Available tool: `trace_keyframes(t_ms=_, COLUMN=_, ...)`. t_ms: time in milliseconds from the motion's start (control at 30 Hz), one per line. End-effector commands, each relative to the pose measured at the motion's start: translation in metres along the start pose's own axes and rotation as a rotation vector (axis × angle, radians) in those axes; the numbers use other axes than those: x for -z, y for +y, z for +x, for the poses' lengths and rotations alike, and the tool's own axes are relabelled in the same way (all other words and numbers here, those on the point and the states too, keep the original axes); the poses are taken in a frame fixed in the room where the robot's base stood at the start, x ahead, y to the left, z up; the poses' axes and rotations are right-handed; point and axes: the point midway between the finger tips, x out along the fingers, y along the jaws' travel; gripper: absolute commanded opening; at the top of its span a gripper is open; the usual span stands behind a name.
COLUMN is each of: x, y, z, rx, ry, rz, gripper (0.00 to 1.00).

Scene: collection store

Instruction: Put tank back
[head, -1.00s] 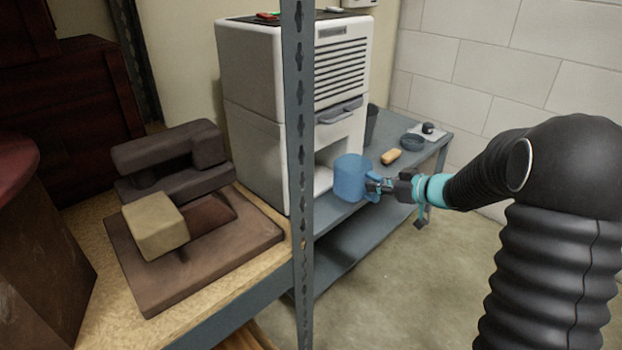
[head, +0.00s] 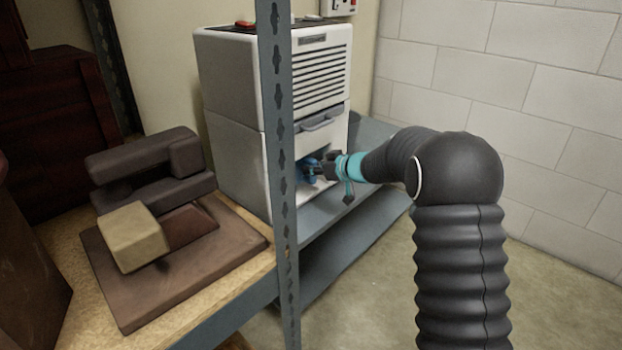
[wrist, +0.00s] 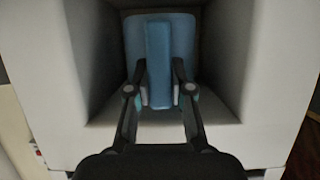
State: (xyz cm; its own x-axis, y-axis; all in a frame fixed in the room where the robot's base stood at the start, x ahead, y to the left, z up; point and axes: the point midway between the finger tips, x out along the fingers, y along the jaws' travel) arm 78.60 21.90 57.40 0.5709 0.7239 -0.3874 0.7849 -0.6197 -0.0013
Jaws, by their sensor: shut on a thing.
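The blue tank (wrist: 182,38) is inside the open bay of the white dehumidifier (wrist: 260,60) in the wrist view. My gripper (wrist: 160,92) is shut on the tank's handle (wrist: 159,65), with one finger on each side of it. In the head view the dehumidifier (head: 228,120) stands on a grey shelf behind a metal post. Only a small blue part of the tank (head: 308,172) shows there, at the bay opening by my gripper (head: 318,168). I cannot tell whether the tank touches the back of the bay.
A slotted metal post (head: 278,130) stands in front of the dehumidifier. At left, brown and tan blocks (head: 135,238) sit on a brown board on a wooden shelf. A block wall (head: 480,90) closes the right side. The floor (head: 560,275) at right is clear.

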Motion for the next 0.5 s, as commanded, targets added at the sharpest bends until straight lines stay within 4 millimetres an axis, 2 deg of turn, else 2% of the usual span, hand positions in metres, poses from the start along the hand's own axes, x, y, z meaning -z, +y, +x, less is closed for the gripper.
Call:
trace_keyframes(t_ms=100, x=0.004, y=-0.001, z=0.009, rx=0.001, ry=0.002, rz=-0.003, gripper=0.00)
trace_keyframes(t_ms=300, x=-0.028, y=0.000, z=0.020, rx=0.001, ry=-0.001, rz=0.001, gripper=0.00)
trace_keyframes(t_ms=500, x=-0.029, y=0.000, z=0.020, rx=0.000, ry=0.001, rz=-0.002, gripper=0.00)
